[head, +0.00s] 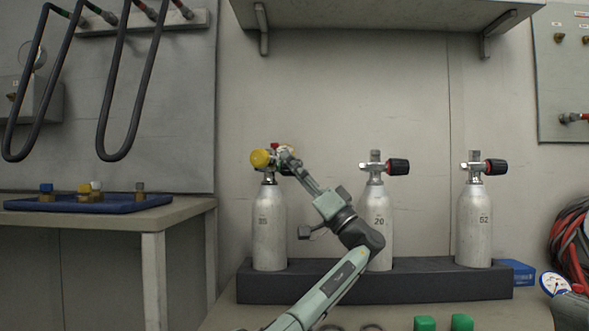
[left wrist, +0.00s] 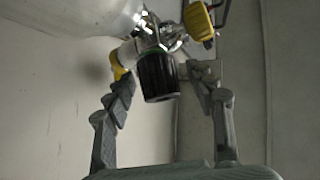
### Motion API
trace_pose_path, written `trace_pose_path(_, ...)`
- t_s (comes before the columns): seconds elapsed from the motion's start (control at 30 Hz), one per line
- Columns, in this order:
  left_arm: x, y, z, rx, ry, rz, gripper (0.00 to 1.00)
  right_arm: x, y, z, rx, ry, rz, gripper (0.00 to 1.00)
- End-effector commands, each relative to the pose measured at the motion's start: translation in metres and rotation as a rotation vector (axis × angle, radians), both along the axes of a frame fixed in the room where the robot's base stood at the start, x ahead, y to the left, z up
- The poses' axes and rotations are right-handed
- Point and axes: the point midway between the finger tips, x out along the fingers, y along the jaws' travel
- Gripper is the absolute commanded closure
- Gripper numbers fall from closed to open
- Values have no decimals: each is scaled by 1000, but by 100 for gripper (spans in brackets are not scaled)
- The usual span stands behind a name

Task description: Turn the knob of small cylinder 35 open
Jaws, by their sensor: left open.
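The left silver cylinder (head: 269,235) stands upright in a dark rack; its number is too small to read surely, perhaps 35. A fitting with a yellow knob (head: 260,158) sits at its valve, and the yellow knob also shows in the left wrist view (left wrist: 196,20). My left gripper (head: 287,160) is at the right side of this valve and hides the cylinder's own knob in the head view. In the left wrist view, the black knob (left wrist: 158,78) lies between the open fingers of my left gripper (left wrist: 163,86), with gaps visible. My right gripper is out of view.
Cylinders 20 (head: 380,228) and 52 (head: 474,230), with black-and-red knobs, stand right in the same rack (head: 400,284). My left arm crosses before cylinder 20. A shelf (head: 380,14) hangs above. A bench with a blue tray (head: 115,204) is left.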

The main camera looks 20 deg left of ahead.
Motion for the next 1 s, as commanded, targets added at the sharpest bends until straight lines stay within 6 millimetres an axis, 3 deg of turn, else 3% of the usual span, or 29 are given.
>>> trace_pose_path(0.17,0,-3,-3,1,2,-1,45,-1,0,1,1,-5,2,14)
trace_pose_path(0.6,-15,-48,-45,1,1,-1,45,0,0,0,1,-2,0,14)
trace_pose_path(1.0,-17,-53,-50,0,0,0,45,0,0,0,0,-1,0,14)
